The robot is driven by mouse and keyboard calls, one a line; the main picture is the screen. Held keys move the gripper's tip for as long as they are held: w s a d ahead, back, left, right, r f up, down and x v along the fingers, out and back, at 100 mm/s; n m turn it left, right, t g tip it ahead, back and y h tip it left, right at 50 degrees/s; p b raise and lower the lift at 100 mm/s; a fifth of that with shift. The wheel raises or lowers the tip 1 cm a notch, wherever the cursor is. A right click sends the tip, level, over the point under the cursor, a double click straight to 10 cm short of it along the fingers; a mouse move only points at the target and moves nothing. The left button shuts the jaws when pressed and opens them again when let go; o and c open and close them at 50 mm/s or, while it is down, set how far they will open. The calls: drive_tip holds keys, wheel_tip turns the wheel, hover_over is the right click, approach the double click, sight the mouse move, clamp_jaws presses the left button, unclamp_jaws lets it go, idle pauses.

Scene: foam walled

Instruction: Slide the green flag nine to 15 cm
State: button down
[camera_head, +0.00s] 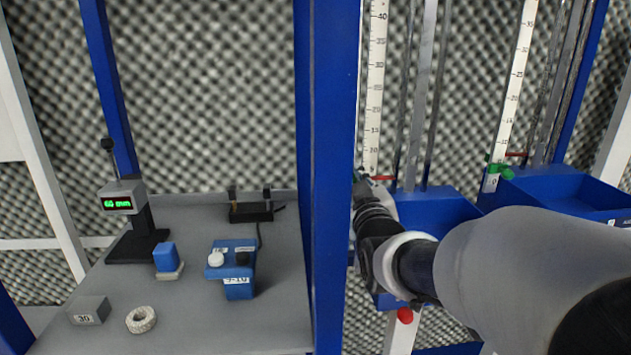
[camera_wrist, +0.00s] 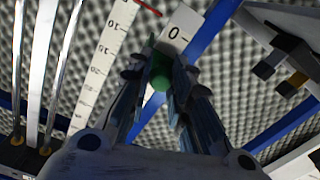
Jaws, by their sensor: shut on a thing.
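A green flag (camera_wrist: 160,76) sits between the fingers of my gripper (camera_wrist: 161,62) in the wrist view, in front of a white scale (camera_wrist: 172,32) near its 0 mark. My gripper is shut on it. In the head view my gripper (camera_head: 364,184) is at the lower end of the left scale (camera_head: 375,85), and the arm and fingers hide the held flag there. I cannot read a number on the flag.
A second scale (camera_head: 517,85) with green parts (camera_head: 500,171) and a red pointer (camera_head: 516,154) stands to the right. Blue bins (camera_head: 430,211) lie below the scales. A blue post (camera_head: 333,150) stands close left. Further left, a grey bench (camera_head: 205,320) holds a gauge (camera_head: 121,203).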

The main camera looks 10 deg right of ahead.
drive_tip(key=shift+r, duration=0.1)
wheel_tip(320, 180, up, 10)
drive_tip(key=p, duration=0.2)
drive_tip(key=shift+p, duration=0.3)
drive_tip(key=c, duration=1.4)
unclamp_jaws()
drive_tip(key=s, duration=1.2)
